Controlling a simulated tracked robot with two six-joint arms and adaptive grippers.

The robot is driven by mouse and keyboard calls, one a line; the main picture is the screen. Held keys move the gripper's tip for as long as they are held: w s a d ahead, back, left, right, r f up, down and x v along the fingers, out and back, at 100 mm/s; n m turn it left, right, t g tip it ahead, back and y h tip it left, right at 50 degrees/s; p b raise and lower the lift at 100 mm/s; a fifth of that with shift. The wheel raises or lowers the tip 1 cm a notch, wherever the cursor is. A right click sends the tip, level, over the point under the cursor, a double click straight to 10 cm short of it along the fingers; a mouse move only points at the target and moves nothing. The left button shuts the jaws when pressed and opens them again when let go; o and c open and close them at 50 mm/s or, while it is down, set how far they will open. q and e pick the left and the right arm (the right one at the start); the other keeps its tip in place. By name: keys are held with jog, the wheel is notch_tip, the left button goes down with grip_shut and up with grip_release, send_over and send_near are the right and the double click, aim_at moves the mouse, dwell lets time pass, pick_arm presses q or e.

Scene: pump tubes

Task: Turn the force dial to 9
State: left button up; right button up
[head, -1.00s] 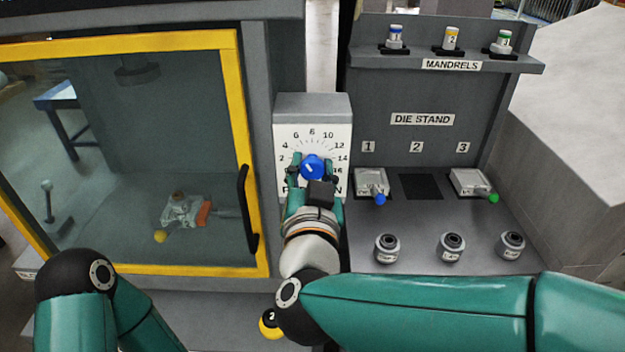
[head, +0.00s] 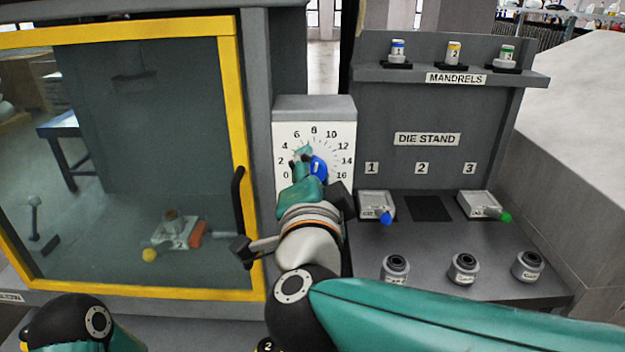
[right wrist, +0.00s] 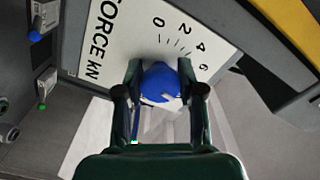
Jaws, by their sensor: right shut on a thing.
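The force dial is a blue knob (head: 318,168) on a white scale panel (head: 342,132) numbered 0 to 16.
A yellow-framed glass door (head: 240,120) with a black handle (head: 238,215) stands left of the dial. Right of it is the die stand (head: 490,250) with dies, rings and a mandrel shelf (head: 420,76).

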jog(key=shift+f, duration=0.1)
dwell(0.4)
jog(key=o, duration=1.1)
jog(key=shift+o, duration=0.2)
jog(key=shift+s, duration=0.15)
jog(key=s, duration=1.1)
jog(key=shift+s, duration=0.35)
